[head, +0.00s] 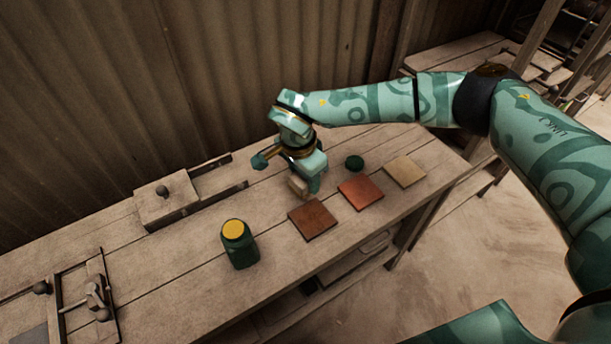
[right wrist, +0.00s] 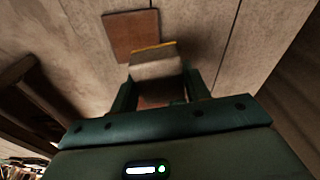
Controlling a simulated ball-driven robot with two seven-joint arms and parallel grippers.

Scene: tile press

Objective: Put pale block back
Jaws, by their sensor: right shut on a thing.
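My right gripper (head: 305,186) is shut on the pale block (head: 297,186) above the bench, behind the tiles in the head view. In the right wrist view the pale block (right wrist: 156,68) sits between the two fingers, with a thin yellow-orange edge at its far end. A dark brown tile (head: 312,220), a reddish tile (head: 361,193) and a pale tan tile (head: 405,171) lie in a row on the bench. A reddish-brown tile (right wrist: 131,36) lies beyond the block in the right wrist view. My left gripper is not in view.
A wooden slide fixture with a knob (head: 168,203) and two rails stands left of the gripper. A green jar with a yellow top (head: 239,246) stands nearer the front edge. A small dark green round piece (head: 354,162) lies behind the tiles. A clamp frame (head: 93,296) is at lower left.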

